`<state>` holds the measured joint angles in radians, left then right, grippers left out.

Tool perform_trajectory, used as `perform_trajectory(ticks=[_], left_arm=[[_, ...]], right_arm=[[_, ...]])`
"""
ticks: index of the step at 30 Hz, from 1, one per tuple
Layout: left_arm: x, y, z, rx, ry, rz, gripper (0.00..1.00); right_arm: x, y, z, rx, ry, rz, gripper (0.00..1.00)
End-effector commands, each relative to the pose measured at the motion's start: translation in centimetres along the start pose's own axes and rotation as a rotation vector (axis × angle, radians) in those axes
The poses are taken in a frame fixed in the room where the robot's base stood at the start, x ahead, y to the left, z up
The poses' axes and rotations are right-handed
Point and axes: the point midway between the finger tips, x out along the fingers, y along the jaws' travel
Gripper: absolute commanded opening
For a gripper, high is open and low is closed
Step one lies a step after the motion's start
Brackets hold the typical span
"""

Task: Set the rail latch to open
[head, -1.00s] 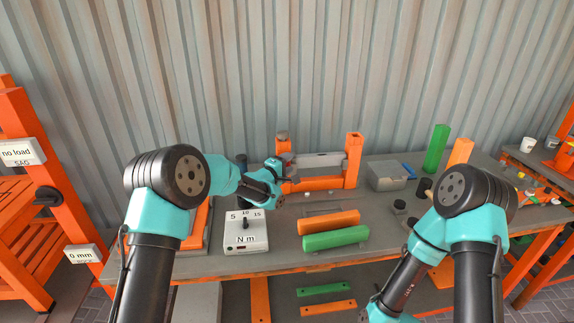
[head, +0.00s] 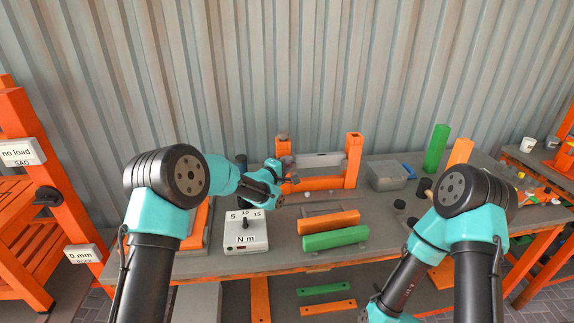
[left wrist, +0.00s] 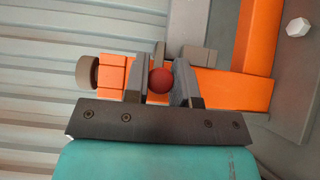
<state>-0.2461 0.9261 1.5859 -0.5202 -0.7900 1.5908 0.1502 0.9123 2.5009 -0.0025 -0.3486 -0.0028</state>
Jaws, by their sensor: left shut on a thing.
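The orange rail frame (head: 352,160) stands at the back of the bench against the corrugated wall, with two posts and a low crossbar. In the left wrist view, a red ball knob (left wrist: 160,80) sits between my left gripper's grey fingers, in front of the orange rail (left wrist: 220,88). My left gripper (head: 290,172) reaches the frame's left post, and its jaws (left wrist: 160,88) are shut on this knob. The knob is too small or hidden to make out in the head view, and the latch's position cannot be told. My right gripper is out of view.
A grey torque box (head: 246,234) stands in front of my left forearm. Orange (head: 328,222) and green (head: 335,239) bars lie near the bench's front edge. A grey lidded box (head: 386,175) and a green post (head: 436,149) stand to the right.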

Motion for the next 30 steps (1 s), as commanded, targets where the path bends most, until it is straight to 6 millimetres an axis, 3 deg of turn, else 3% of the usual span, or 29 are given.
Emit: perform_trajectory(ticks=[6,15,16,18,24,30], left_arm=[[-2.0,0.0,-2.1,0.000,0.002,-0.001,0.00],[-2.4,0.0,-2.4,-0.001,0.001,-0.001,0.00],[-2.4,0.0,-2.4,-0.001,0.001,-0.001,0.25],[-2.4,0.0,-2.4,-0.001,0.001,-0.001,0.32],[-2.4,0.0,-2.4,0.000,0.001,0.000,0.49],[-2.4,0.0,-2.3,0.000,0.000,0.000,0.49]], right_arm=[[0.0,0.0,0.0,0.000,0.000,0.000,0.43],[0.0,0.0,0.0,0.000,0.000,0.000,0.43],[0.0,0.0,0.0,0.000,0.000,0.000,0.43],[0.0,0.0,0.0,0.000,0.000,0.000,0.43],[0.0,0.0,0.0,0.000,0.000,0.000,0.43],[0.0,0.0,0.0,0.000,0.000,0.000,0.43]])
